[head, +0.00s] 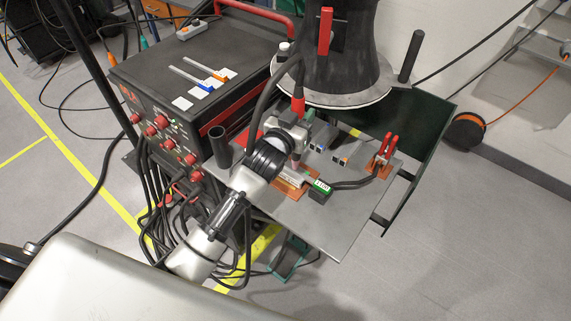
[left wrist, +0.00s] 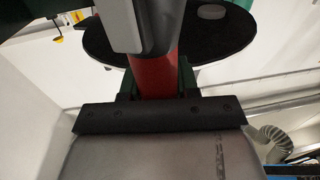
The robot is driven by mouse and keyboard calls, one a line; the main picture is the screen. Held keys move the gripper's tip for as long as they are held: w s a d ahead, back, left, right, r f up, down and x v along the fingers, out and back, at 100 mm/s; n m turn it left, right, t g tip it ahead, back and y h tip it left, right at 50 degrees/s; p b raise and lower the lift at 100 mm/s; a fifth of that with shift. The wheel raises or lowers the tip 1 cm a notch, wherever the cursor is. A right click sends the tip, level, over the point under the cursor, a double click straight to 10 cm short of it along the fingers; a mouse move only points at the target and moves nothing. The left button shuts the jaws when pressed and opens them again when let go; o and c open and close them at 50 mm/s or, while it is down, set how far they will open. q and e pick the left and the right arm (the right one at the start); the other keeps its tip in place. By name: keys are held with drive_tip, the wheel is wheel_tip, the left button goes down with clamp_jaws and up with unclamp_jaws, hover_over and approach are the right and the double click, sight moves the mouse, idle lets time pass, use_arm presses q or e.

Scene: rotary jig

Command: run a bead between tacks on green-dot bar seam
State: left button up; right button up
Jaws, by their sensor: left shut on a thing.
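My left gripper (head: 296,140) reaches over the grey jig table (head: 345,225) and is shut on a red torch (head: 298,106), whose black cable rises from its top. In the left wrist view the red torch body (left wrist: 156,78) shows behind a grey finger. The torch tip is hidden by my gripper and wrist. Below it a light metal bar (head: 293,183) lies on a copper-coloured plate, partly covered by my arm. I cannot make out a green dot, the tacks or the seam. A black block with a green label (head: 321,186) sits beside the bar. My right gripper is not in view.
Small blocks with a blue mark (head: 319,149) and an orange mark (head: 341,161) lie behind. A red-handled clamp (head: 384,148) grips the right side, its cable crossing the table. A dark hood (head: 345,60) hangs close above; a black welder (head: 190,90) stands left. The front right tabletop is clear.

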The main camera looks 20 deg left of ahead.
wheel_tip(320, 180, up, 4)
drive_tip(key=p, duration=0.4)
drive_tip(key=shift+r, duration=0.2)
